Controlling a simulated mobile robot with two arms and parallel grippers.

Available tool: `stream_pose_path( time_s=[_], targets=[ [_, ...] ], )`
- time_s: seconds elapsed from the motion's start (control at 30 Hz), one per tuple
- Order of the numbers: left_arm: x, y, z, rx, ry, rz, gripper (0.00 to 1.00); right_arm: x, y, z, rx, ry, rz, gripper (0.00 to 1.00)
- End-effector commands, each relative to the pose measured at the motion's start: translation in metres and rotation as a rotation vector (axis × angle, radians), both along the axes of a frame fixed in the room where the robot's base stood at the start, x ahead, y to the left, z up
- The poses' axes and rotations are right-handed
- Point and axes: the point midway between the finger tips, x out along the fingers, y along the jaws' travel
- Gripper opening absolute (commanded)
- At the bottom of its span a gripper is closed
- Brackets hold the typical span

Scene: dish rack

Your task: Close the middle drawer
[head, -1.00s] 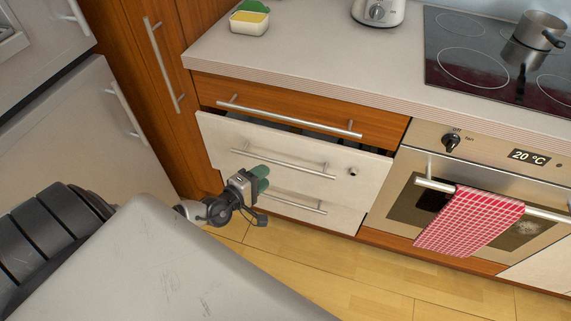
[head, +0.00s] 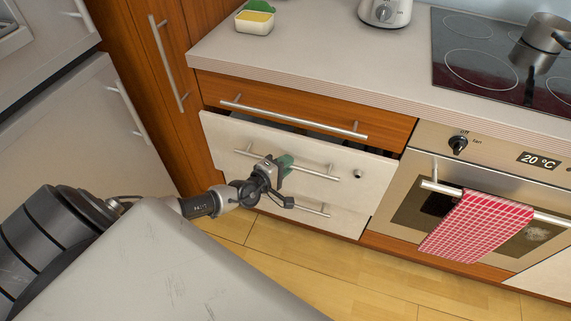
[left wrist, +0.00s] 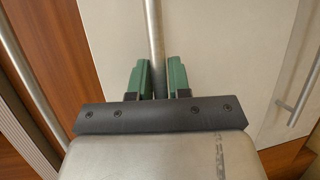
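The middle drawer (head: 225,132) has a white front and stands partly open, with a dark gap along its top edge. Its front also fills the middle of the left wrist view (left wrist: 205,45). Its metal bar handle (head: 322,174) runs across the front and shows in the left wrist view (left wrist: 154,35) between the green fingers. My left gripper (head: 285,163) is at this handle. Its fingers (left wrist: 157,80) are apart, one on each side of the bar, with small gaps visible. The gripper hides part of the handle. My right gripper is not in view.
A wooden top drawer (head: 370,126) is above and a white lower drawer (head: 340,220) below. The oven (head: 410,200) with a red checked towel (head: 475,225) is at the right. A tall wooden cabinet (head: 150,80) stands left. The wooden floor (head: 300,255) in front is clear.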

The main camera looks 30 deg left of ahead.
Motion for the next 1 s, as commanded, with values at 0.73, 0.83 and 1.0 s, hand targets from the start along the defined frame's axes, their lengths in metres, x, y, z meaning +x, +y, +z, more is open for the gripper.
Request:
stream_pose_path(
  time_s=[0.73,0.83,1.0],
  targets=[
    [0.035,0.009,-0.001,0.002,0.000,0.000,0.00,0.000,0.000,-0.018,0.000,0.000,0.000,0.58],
    [0.034,0.009,-0.001,0.001,0.001,0.000,0.00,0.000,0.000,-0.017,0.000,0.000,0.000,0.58],
    [0.034,0.008,-0.001,0.001,0.001,0.000,0.38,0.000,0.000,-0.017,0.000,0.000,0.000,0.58]
  ],
)
